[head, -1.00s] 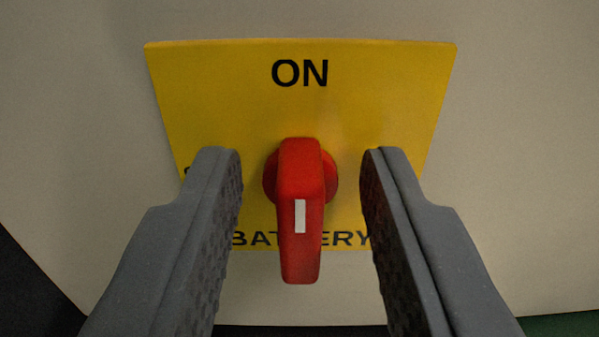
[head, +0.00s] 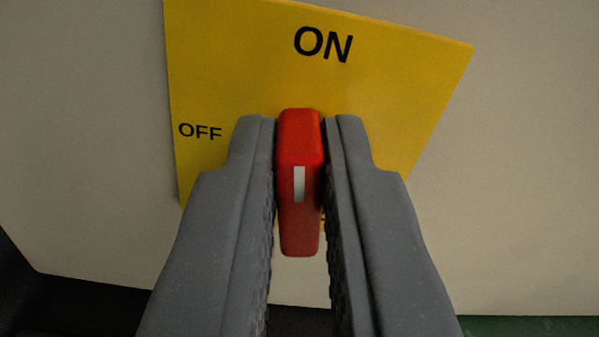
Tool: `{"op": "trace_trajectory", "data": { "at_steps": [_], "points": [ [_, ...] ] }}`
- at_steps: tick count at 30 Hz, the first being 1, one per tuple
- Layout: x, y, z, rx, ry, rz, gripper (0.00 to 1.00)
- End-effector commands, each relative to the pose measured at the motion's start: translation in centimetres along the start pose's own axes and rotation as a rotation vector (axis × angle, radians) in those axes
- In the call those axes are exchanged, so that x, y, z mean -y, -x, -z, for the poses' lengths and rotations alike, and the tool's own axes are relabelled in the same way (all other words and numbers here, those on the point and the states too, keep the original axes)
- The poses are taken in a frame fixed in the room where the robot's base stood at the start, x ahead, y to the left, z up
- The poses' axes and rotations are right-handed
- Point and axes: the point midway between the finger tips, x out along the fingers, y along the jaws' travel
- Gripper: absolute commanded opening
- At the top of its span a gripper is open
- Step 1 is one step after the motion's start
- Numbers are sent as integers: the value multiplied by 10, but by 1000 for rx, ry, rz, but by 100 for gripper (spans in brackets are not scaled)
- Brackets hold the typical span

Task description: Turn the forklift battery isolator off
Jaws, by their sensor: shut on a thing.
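The battery isolator's red handle (head: 299,140) is in the middle of the head view, with a white mark on its face. My gripper (head: 300,150) is shut on it, one grey finger on each side. Behind it is a yellow plate (head: 400,90) with ON at the top and OFF at the left. The plate looks tilted clockwise in the picture. The handle stands upright in the picture, a little turned relative to the plate. My fingers hide the handle's round base and most of the lower lettering.
The plate sits on a pale flat panel (head: 520,180) that fills most of the view. Dark areas show below the panel and at the lower left, and a green strip (head: 520,326) lies at the lower right. The panel around the plate is clear.

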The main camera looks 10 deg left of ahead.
Motion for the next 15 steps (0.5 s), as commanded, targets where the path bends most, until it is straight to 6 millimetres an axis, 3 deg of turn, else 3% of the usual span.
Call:
{"op": "trace_trajectory", "data": {
  "at_steps": [15],
  "points": [
    [6, 0, -1, 1, 483, 2, 0]
  ]
}}
